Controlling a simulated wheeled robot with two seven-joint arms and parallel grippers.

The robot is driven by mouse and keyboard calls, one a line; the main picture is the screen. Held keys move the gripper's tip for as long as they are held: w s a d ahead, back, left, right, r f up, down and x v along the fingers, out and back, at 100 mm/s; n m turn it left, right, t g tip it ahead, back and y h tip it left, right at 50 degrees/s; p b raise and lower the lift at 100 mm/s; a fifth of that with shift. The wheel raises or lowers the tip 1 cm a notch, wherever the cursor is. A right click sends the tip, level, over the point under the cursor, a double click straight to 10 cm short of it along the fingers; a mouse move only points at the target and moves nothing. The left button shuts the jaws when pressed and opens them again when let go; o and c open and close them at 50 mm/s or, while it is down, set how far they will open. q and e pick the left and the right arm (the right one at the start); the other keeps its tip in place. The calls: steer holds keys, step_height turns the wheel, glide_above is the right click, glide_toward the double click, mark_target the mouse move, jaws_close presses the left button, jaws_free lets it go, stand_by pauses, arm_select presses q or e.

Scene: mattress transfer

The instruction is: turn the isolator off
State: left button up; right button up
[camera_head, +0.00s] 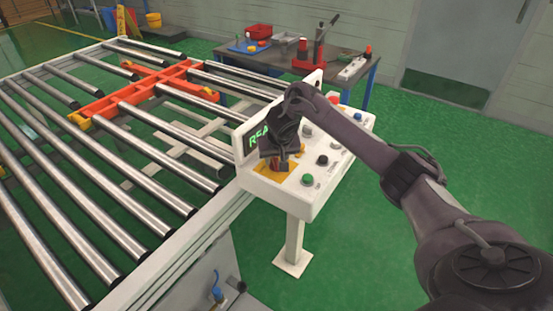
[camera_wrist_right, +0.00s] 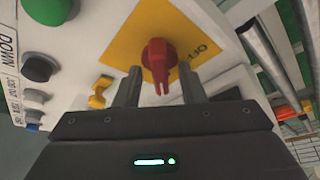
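The isolator is a red rotary knob (camera_wrist_right: 158,62) on a yellow plate (camera_wrist_right: 126,48), with black lettering beside it. In the head view the yellow plate (camera_head: 262,170) is at the left end of the white control panel, and the knob is partly hidden by my gripper. My right gripper (camera_wrist_right: 160,92) is open, with one finger on each side of the knob's lower end and a gap on both sides. In the head view my right gripper (camera_head: 275,165) points down at the plate. My left gripper is not in view.
The white control panel (camera_head: 312,199) stands on a post, with a green button (camera_head: 307,179), black knobs and a lit display (camera_head: 260,135). A roller conveyor (camera_head: 100,200) with an orange frame lies to the left. A tool table (camera_head: 275,60) stands behind. Green floor is clear at right.

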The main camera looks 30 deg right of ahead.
steer(key=shift+c, duration=0.5)
jaws_close()
